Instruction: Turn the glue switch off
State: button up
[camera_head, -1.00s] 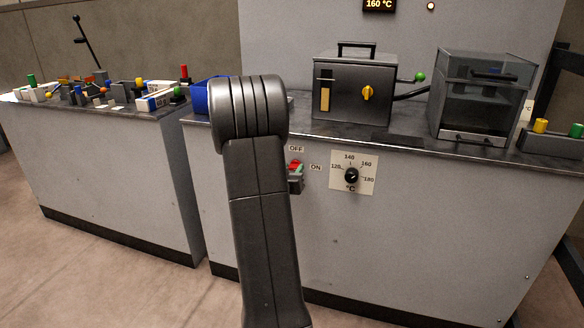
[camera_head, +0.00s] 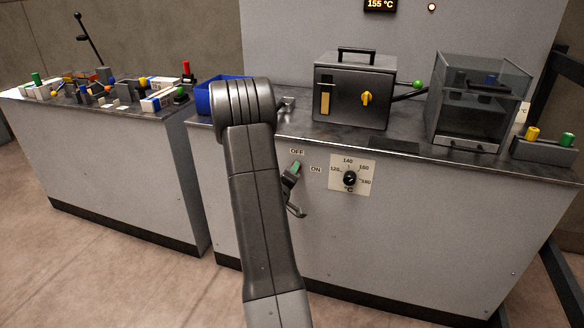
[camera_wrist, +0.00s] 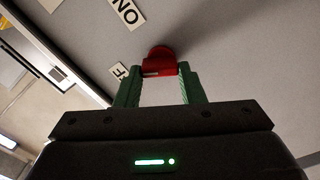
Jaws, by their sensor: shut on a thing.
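The glue switch is a red knob (camera_wrist: 160,54) on the grey cabinet front. In the wrist view it sits between the tips of the green fingers of my gripper (camera_wrist: 159,70), which are shut on it. The OFF label (camera_head: 297,152) is just above my gripper (camera_head: 293,168) in the head view, and the ON label (camera_head: 316,169) is to its right. In the head view the red knob is hidden by my fingers. My arm covers the cabinet front to the left.
A temperature dial (camera_head: 350,178) is right of the switch. Above are a dark box with a yellow knob (camera_head: 366,98), a clear-walled box (camera_head: 481,105) and a blue bin (camera_head: 205,98). A cluttered bench (camera_head: 110,150) stands left. A display (camera_head: 380,4) reads 155 °C.

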jog(key=n+p, duration=0.2)
jog(key=n, duration=0.3)
jog(key=shift+a+n+p, duration=0.1)
jog(key=shift+n+p, duration=0.2)
jog(key=shift+p, duration=0.05)
dwell(0.4)
jog(key=o, duration=1)
jog(key=shift+f, duration=0.1)
jog(key=p+v, duration=0.1)
jog(key=v, duration=1.2)
jog(key=shift+s+a, duration=0.15)
jog(key=shift+s, duration=0.2)
jog(key=shift+w, duration=0.1)
